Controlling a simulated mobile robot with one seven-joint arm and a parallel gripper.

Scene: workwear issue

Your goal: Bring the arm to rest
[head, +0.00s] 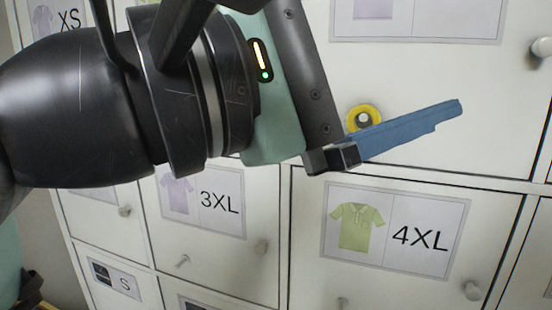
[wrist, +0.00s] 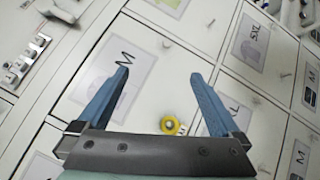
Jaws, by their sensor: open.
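My gripper (head: 452,109) is in front of a wall of white locker doors in the head view. Its blue fingers point right, one largely hiding the other. In the wrist view my gripper (wrist: 160,75) shows its two blue fingers spread wide apart with nothing between the tips. The black end of my arm fills the upper left of the head view. A yellow ring (head: 352,119) with a grey knob at its centre is on the door behind the fingers. The ring also shows in the wrist view (wrist: 164,126), between the finger bases; the gripper does not hold it.
Below are a 3XL door label (head: 220,203) with a purple shirt and a 4XL door label (head: 420,235) with a green shirt. Grey knobs stick out from the doors, one at the upper right (head: 541,47). A metal hook rack (wrist: 27,60) shows at the wrist view's left.

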